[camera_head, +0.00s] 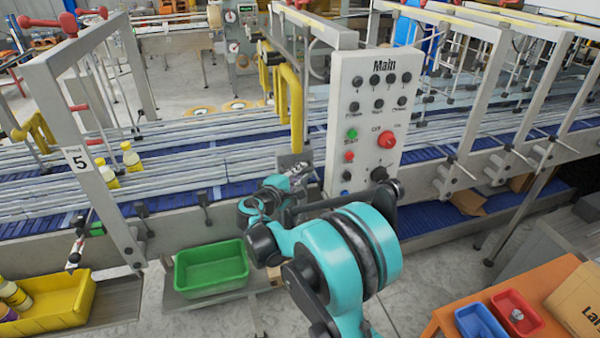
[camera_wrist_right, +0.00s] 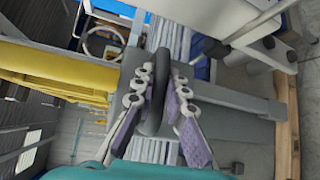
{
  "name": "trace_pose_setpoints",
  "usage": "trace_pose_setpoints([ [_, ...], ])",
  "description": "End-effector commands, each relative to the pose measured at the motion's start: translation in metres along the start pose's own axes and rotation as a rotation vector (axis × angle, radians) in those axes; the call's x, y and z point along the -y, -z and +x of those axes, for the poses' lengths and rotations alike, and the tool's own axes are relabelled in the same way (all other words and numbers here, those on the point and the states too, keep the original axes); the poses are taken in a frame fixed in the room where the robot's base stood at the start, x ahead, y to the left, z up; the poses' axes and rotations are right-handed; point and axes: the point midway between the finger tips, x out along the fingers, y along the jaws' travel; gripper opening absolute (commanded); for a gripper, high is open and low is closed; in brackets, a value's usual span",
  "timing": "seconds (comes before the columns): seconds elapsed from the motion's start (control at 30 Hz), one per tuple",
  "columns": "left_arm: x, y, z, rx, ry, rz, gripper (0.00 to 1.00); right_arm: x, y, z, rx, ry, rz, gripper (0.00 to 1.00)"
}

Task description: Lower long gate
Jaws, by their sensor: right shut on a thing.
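A yellow barred frame (camera_head: 292,105), which looks like the long gate, stands upright over the conveyor, left of the "Main" panel. It also shows as a yellow bar at the left of the right wrist view (camera_wrist_right: 55,75). My right gripper (camera_head: 294,163) is at the frame's lower end. In the right wrist view its two purple-padded fingers (camera_wrist_right: 155,105) are closed on a dark grey handle (camera_wrist_right: 154,78). The join between handle and frame is not clear. My left gripper is not in view.
The "Main" control panel (camera_head: 368,115) stands close to the right of my right gripper. Blue conveyor lanes with rails (camera_head: 230,165) run behind. A green bin (camera_head: 211,268) and a yellow bin (camera_head: 65,305) sit at the front left. An orange table (camera_head: 440,318) is at lower right.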

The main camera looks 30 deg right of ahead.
Motion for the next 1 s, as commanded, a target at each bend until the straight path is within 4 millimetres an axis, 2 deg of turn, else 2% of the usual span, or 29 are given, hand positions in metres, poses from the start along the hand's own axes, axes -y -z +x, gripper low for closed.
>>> trace_pose_setpoints([
  [0.13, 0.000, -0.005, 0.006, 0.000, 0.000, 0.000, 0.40, 0.009, 0.001, 0.001, 0.001, 0.000, 0.000, 0.00],
  [0.23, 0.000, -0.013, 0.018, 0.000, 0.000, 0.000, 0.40, 0.025, 0.003, 0.003, 0.001, 0.001, 0.000, 0.00],
  [0.7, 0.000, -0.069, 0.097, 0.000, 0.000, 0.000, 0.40, 0.145, 0.020, 0.020, 0.001, 0.001, 0.001, 0.00],
  [0.83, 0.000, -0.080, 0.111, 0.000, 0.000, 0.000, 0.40, 0.169, 0.023, 0.024, 0.001, 0.001, 0.001, 0.00],
  [1.0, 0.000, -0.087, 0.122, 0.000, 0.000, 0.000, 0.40, 0.186, 0.026, 0.026, 0.001, 0.001, 0.000, 0.00],
])
